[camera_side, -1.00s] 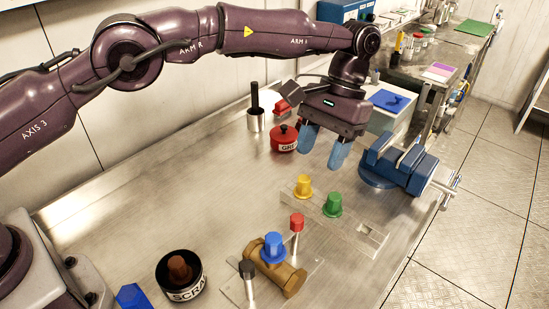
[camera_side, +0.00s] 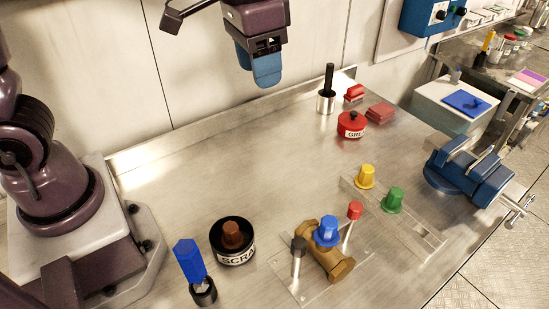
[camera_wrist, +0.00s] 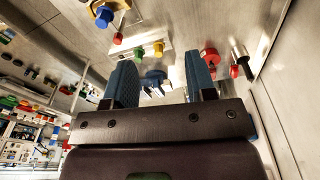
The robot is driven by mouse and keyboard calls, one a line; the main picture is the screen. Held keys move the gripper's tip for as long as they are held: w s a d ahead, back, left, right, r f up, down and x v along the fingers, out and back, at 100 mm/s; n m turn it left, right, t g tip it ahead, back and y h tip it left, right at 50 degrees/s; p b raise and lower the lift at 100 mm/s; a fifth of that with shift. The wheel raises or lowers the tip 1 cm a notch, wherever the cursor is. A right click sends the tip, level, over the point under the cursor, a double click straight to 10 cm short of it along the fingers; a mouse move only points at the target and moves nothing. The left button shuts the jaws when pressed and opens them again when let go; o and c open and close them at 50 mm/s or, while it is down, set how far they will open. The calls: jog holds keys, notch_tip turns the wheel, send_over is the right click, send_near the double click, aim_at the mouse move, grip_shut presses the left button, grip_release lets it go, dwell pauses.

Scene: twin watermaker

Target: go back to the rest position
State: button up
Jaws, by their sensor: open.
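My gripper (camera_side: 266,80) hangs high above the back of the steel bench in the side view, pointing down. Its blue fingers overlap there. In the wrist view my gripper (camera_wrist: 158,75) has its two blue fingers well apart, with nothing held between them.
The steel bench (camera_side: 185,178) carries a brass valve with a blue cap (camera_side: 328,230), a yellow cap (camera_side: 365,176), a green cap (camera_side: 393,199), a red pot (camera_side: 352,125), a black bowl (camera_side: 232,240) and a blue vise (camera_side: 468,172). The bench below my gripper is bare.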

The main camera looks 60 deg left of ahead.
jog(key=s+a+r+n+t, duration=0.1)
jog(key=s+a+t, duration=0.1)
jog(key=s, duration=0.4)
jog(key=s+a+r+n+t, duration=0.1)
jog(key=s+a+r+t, duration=0.1)
jog(key=s+a, duration=0.3)
jog(key=shift+s+a+r, duration=0.15)
jog(key=shift+s+r, duration=0.15)
jog(key=shift+s, duration=0.55)
dwell(0.6)
